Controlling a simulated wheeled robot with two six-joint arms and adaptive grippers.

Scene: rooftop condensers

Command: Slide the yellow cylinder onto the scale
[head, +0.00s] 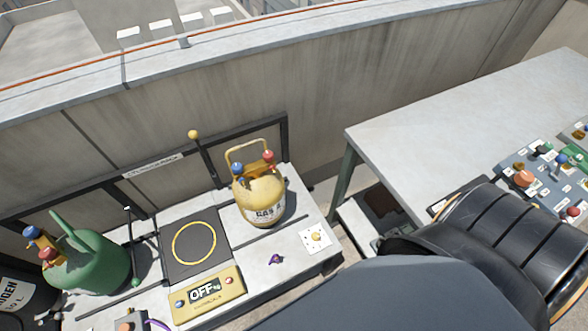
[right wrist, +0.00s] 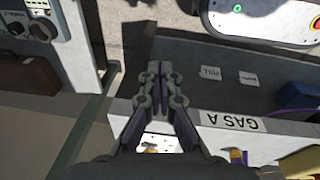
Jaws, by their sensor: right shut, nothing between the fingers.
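The yellow cylinder (head: 260,203), labelled GAS, stands upright on the bench to the right of the scale. It has a yellow handle and red and blue valve knobs on top. The scale (head: 168,263) has a dark square plate with a yellow ring and a yellow front panel whose display reads OFF. Its plate is empty, and the cylinder is apart from the ring. My right gripper (right wrist: 160,72) is shut and empty in the right wrist view, over the bench's front side. It does not show in the head view. My left gripper is out of view.
A green cylinder (head: 88,262) stands left of the scale. A white plate with a yellow knob (head: 316,237) and a purple item (head: 275,259) lie right of the scale panel. A grey table (head: 450,120) stands to the right, beyond a gap. A wall runs behind the bench.

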